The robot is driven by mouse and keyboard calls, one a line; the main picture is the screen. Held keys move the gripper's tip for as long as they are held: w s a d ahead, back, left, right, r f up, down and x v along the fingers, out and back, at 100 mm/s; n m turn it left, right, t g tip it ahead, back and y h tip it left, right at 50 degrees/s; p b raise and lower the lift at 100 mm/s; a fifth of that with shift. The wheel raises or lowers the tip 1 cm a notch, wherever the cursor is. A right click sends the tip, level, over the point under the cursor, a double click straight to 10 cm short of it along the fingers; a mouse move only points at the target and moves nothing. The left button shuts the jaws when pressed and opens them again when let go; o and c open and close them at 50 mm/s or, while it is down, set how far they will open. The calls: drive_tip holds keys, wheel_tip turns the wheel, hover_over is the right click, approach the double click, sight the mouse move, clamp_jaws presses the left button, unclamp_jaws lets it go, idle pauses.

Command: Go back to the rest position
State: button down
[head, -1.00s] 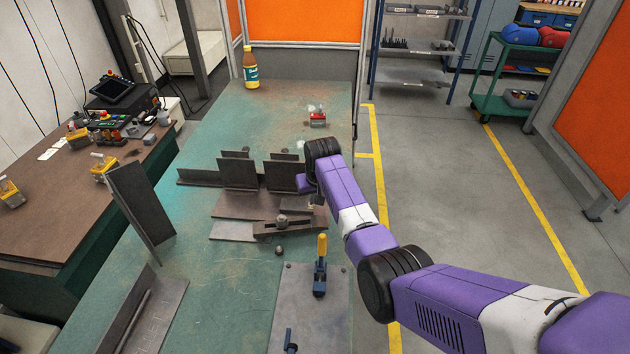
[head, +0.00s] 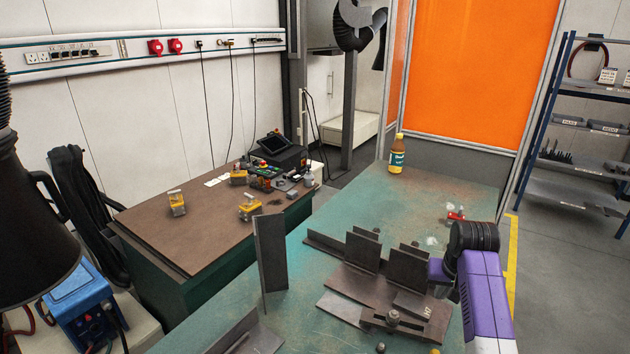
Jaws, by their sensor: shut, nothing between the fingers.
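My purple and black arm reaches in from the lower right of the head view. My gripper (head: 448,291) is at its end, small and partly hidden by the wrist. It is shut with nothing held, over the right side of the green welding table (head: 335,225), beside the dark steel plates (head: 408,268). I cannot tell its exact height above the table.
Upright plates, a leaning steel sheet (head: 270,255) and a small clamp (head: 393,317) crowd the near table. A bottle (head: 397,155) and a red item (head: 455,215) stand farther back. A brown bench (head: 185,240) is left; shelves (head: 580,135) are right. The far table is mostly clear.

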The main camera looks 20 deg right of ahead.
drive_tip(key=w+d+r+t+h, duration=0.2)
drive_tip(key=w+d+r+t, duration=0.15)
drive_tip(key=w+r, duration=0.25)
drive_tip(key=s+a+n+t, duration=0.3)
drive_tip(key=s+a+t, duration=0.7)
drive_tip(key=s+a, duration=0.75)
drive_tip(key=s+a+n+y, duration=0.1)
drive_tip(key=s+a, duration=0.3)
drive_tip(key=s, duration=0.6)
drive_tip(key=s+a+r+n+g+y, duration=0.1)
drive_tip(key=s+a, duration=0.4)
drive_tip(key=s, duration=0.5)
drive_tip(key=s+a+n+g+y, duration=0.1)
drive_tip(key=s+a, duration=0.4)
drive_tip(key=s, duration=0.5)
drive_tip(key=shift+s+a+r+y+b, duration=0.15)
drive_tip(key=shift+a+r+y+b, duration=0.1)
drive_tip(key=shift+r+y+b, duration=0.2)
